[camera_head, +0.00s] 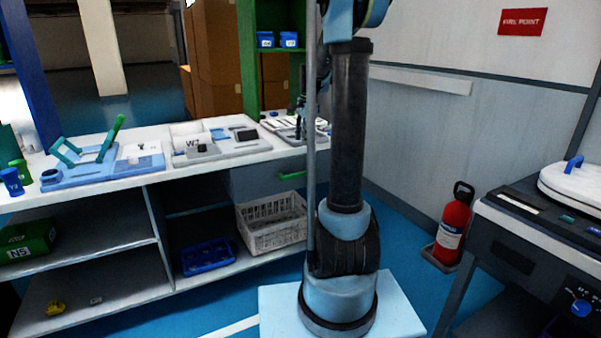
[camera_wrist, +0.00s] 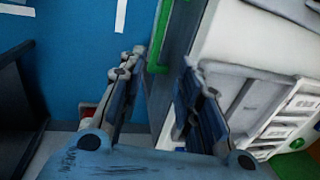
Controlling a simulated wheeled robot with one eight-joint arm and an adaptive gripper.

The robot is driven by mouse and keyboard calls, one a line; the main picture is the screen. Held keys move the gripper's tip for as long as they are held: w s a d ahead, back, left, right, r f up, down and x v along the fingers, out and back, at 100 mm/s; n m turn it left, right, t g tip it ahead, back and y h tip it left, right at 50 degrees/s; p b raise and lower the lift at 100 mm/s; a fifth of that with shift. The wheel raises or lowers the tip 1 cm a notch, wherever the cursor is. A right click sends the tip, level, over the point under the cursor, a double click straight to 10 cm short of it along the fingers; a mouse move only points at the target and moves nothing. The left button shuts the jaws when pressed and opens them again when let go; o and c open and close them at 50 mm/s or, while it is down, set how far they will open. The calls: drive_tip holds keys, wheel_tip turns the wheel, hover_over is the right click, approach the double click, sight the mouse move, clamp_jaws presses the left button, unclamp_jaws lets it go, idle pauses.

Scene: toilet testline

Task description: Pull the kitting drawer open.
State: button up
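The kitting drawer (camera_head: 262,181) has a plain grey front under the white worktop, with a green bar handle (camera_head: 292,175) near its right side. The front looks flush with the bench, so the drawer appears closed. In the wrist view, the green handle (camera_wrist: 161,40) runs up the picture along the grey drawer front (camera_wrist: 180,45). My gripper (camera_wrist: 164,62) is open, with its two dark blue fingers spread on either side of the handle's near end. I cannot tell whether a finger touches the handle. My arm hides part of the bench end in the head view.
The worktop (camera_head: 215,160) carries trays and fixtures. A white basket (camera_head: 272,222) and a blue tray (camera_head: 207,257) sit on the shelf below. A red fire extinguisher (camera_head: 453,226) stands at right, near another machine (camera_head: 530,235). Blue floor is clear before the bench.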

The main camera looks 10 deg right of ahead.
approach(301, 169)
drive_tip(key=s+f, duration=0.1)
drive_tip(key=f, duration=0.1)
drive_tip(key=s+a+f, duration=0.1)
drive_tip(key=f, duration=0.2)
drive_tip(key=s+f, duration=0.1)
drive_tip(key=f, duration=0.1)
drive_tip(key=shift+s+a+f, duration=0.1)
drive_tip(key=shift+a+f, duration=0.25)
drive_tip(key=shift+a, duration=0.05)
clamp_jaws()
